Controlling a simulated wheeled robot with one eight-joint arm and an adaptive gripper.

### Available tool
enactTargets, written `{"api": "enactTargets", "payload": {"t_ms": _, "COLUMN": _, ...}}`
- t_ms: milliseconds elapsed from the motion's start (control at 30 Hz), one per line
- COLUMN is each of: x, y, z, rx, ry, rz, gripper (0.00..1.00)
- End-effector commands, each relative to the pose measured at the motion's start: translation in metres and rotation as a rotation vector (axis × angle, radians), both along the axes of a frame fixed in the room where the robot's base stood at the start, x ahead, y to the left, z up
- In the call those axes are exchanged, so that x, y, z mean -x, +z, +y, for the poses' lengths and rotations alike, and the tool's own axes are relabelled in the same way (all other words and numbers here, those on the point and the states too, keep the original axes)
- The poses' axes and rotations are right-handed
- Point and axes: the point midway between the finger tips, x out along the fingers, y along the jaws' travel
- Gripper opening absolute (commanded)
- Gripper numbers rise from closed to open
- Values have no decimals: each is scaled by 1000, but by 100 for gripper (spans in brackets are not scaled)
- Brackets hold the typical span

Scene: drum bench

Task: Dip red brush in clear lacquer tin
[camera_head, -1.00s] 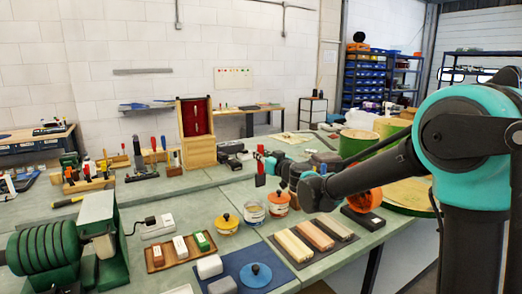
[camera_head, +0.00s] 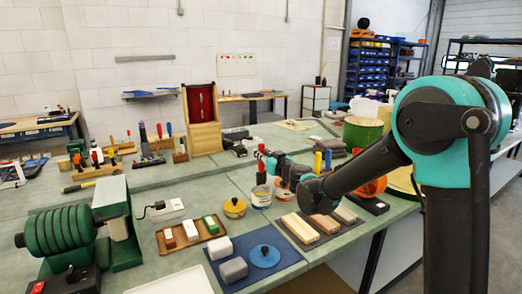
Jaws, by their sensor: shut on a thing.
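My gripper (camera_head: 270,163) is shut on the red brush (camera_head: 261,166), which hangs roughly upright from it. An open, pale tin with a coloured label (camera_head: 261,198) stands directly below the brush in the picture. It looks like the lacquer tin, but its label is too small to read. The brush's lower end meets the tin's rim in this view. I cannot tell whether it is inside, or just above or behind the mouth. My wrist hides part of the bench behind it.
A yellow-lidded tin (camera_head: 235,208) stands left of the open tin. Wooden strips (camera_head: 301,229) lie in front to the right.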

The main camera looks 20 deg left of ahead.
Motion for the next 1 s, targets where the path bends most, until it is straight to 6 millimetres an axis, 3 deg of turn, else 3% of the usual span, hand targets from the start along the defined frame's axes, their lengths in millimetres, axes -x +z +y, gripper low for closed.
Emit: {"api": "enactTargets", "payload": {"t_ms": 1000, "x": 0, "y": -64, "z": 0, "rx": 0, "ry": 0, "rz": 0, "gripper": 5}}
